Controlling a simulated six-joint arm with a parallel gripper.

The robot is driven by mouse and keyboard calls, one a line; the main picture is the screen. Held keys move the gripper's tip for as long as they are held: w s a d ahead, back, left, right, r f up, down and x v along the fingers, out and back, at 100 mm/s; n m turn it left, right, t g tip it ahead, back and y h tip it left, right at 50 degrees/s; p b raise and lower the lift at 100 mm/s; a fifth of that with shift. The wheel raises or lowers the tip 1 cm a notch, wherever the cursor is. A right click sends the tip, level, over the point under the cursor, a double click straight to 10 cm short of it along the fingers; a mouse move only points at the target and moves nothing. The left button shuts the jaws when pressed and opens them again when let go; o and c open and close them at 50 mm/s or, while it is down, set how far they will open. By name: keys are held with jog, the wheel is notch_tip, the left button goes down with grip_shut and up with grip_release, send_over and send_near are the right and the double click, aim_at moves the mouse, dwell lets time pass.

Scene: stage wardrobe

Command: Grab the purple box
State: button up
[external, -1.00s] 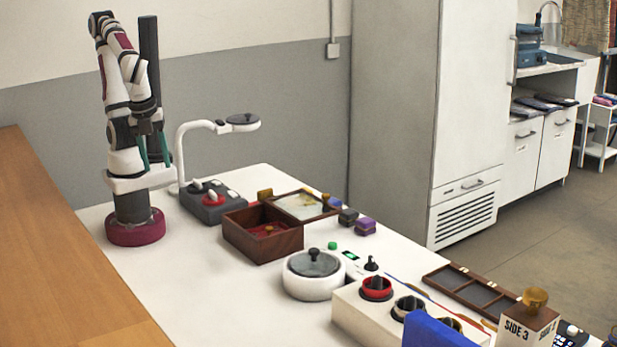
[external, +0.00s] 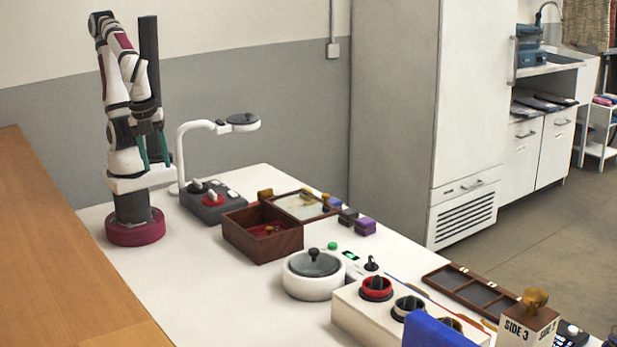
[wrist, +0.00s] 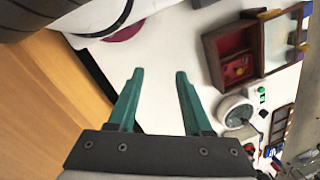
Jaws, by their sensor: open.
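The purple box (external: 365,226) is a small block on the white table, near its far edge, beside a dark grey block. I cannot make it out clearly in the wrist view. My gripper (external: 154,164) hangs high near my base at the table's left end, far to the left of the purple box. In the wrist view my gripper's (wrist: 158,73) two green fingers are apart with nothing between them.
A wooden box (external: 262,246) with its lid open stands between my gripper and the purple box. A dark grey block (external: 348,217) is close to it. A lamp (external: 184,150), a grey control box (external: 213,205) and a white round pot (external: 313,285) also stand here. The front left table is clear.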

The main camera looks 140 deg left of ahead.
jog(key=shift+o, duration=0.3)
jog(key=o, duration=0.6)
